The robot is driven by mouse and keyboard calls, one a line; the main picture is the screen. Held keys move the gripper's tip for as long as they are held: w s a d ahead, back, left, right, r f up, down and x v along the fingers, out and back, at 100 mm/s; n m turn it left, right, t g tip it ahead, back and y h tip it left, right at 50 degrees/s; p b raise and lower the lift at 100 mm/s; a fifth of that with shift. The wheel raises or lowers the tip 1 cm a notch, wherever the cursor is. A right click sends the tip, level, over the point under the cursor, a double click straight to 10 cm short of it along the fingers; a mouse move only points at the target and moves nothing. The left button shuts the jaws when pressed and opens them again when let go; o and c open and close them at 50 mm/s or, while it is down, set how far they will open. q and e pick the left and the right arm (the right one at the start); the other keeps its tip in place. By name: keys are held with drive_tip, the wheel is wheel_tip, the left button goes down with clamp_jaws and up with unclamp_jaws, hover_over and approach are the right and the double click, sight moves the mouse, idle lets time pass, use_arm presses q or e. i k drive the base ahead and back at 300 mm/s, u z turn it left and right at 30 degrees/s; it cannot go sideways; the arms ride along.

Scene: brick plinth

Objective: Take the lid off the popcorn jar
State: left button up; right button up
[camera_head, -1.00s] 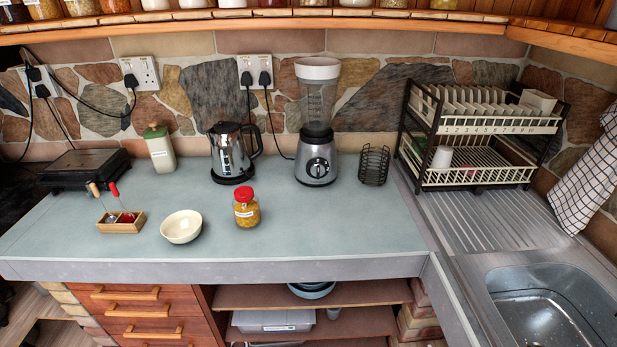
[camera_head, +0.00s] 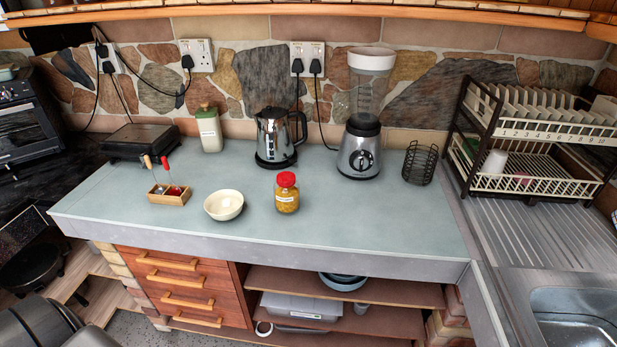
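The popcorn jar (camera_head: 287,200) stands upright on the grey-blue counter, near its front edge. It is a small clear jar with yellow kernels and a white label. Its red lid (camera_head: 286,180) sits on top of it. Neither of my grippers shows in the head view.
A cream bowl (camera_head: 224,205) stands just left of the jar, and a wooden caddy (camera_head: 169,195) with two utensils is further left. A kettle (camera_head: 276,138), blender (camera_head: 362,125) and wire holder (camera_head: 418,163) stand behind. The counter (camera_head: 350,215) right of the jar is clear.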

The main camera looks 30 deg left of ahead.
sight(287, 199)
drive_tip(key=u, duration=0.25)
drive_tip(key=k, duration=0.6)
drive_tip(key=u, duration=0.55)
drive_tip(key=k, duration=0.7)
drive_tip(key=u, duration=0.65)
drive_tip(key=i, duration=1.05)
drive_tip(key=z, duration=0.8)
